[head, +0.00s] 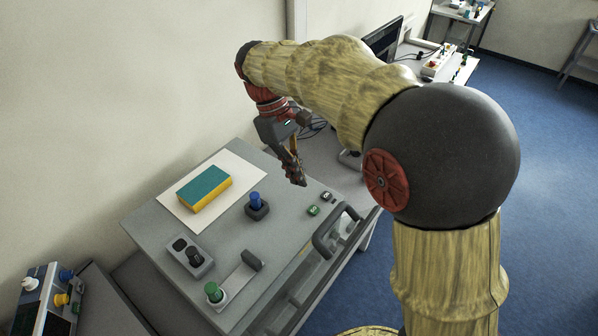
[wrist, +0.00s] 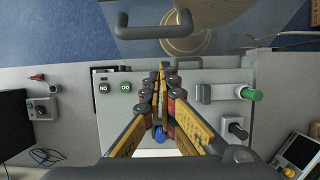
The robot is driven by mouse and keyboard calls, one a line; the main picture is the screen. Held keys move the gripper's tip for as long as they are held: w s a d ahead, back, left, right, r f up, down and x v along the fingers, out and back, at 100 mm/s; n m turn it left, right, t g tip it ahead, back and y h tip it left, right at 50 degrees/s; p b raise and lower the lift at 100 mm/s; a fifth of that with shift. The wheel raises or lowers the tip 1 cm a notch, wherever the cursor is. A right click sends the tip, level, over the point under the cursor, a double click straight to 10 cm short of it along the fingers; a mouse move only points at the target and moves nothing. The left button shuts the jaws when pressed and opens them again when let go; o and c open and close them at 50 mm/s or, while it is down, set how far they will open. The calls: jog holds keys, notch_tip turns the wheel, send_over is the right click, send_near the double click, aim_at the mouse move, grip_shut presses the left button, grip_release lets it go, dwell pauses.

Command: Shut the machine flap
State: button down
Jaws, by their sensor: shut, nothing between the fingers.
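The machine is a grey-topped table unit. A dark, curved handle (head: 328,232) sits at its front edge in the head view, on what looks like the flap (head: 290,304), a grey framed part along the front. In the wrist view the U-shaped handle (wrist: 155,31) shows at the top, out over the blue floor. The flap's exact angle is hard to tell. My gripper (head: 301,183) is shut and empty, pointing down above the table top, behind the handle and apart from it. In the wrist view my gripper (wrist: 163,68) has its fingertips together.
On the top stand a blue knob (head: 256,201), green and black buttons (head: 313,210), a green knob (head: 213,291) with a grey lever beside it, and a black switch block (head: 192,256). A teal-yellow sponge (head: 204,188) lies on a white sheet. A wall rises behind.

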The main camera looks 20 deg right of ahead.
jog(key=d+p+x, duration=0.1)
jog(key=d+x, duration=0.1)
jog(key=x, duration=0.8)
jog(key=shift+s, duration=0.35)
